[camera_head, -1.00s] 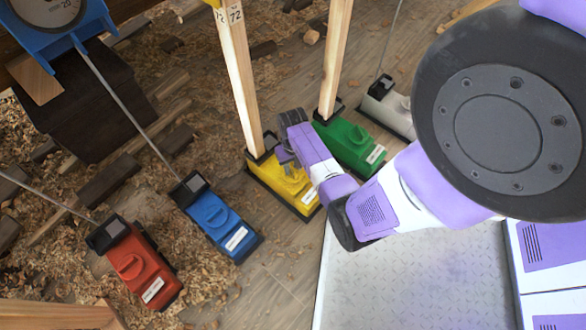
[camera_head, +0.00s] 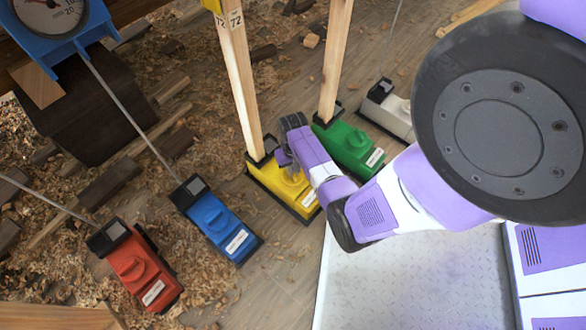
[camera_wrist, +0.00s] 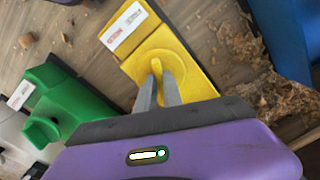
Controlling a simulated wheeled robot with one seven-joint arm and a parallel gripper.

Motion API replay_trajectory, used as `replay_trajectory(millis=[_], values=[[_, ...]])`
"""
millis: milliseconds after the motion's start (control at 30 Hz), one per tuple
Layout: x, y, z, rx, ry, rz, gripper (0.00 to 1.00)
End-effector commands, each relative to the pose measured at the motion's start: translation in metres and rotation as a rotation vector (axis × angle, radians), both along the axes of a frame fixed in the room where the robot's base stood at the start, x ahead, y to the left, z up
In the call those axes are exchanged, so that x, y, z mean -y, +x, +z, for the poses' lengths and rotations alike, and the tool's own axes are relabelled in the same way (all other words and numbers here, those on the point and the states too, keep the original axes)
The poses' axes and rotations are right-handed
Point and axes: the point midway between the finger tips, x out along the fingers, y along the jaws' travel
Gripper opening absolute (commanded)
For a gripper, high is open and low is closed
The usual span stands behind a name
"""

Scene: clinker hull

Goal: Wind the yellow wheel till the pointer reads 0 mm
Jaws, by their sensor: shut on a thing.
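The yellow wheel (camera_wrist: 156,66) is a round knob with a raised grip bar on top of a yellow box (camera_head: 268,181). My gripper (camera_wrist: 157,86) is over it with its two grey fingers closed on the bar, one on each side. In the head view my gripper (camera_head: 291,168) comes down onto the yellow box from the right and hides most of the wheel. A wooden post (camera_head: 240,85) rises from the box, marked "72" near the top, with a small yellow piece (camera_head: 212,5) at the picture's edge. No pointer reading can be made out.
A green box (camera_head: 350,148) stands close on the right, with a pale grey box (camera_head: 385,105) beyond. A blue box (camera_head: 218,225) and a red box (camera_head: 140,270) stand left. A blue-framed dial (camera_head: 75,50) is at the top left. Wood shavings and blocks litter the floor.

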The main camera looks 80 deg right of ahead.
Motion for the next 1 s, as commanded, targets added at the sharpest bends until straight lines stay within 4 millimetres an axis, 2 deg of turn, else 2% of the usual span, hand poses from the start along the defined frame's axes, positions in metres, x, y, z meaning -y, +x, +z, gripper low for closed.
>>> replay_trajectory(millis=[233,700,1000], values=[[-0.0002,0.0009,0.0045,0.001,0.000,-0.169,0.00],[0.0000,0.0009,0.0028,0.001,0.000,-0.604,0.00],[0.0003,0.0004,0.0014,0.001,0.000,-0.814,0.00]])
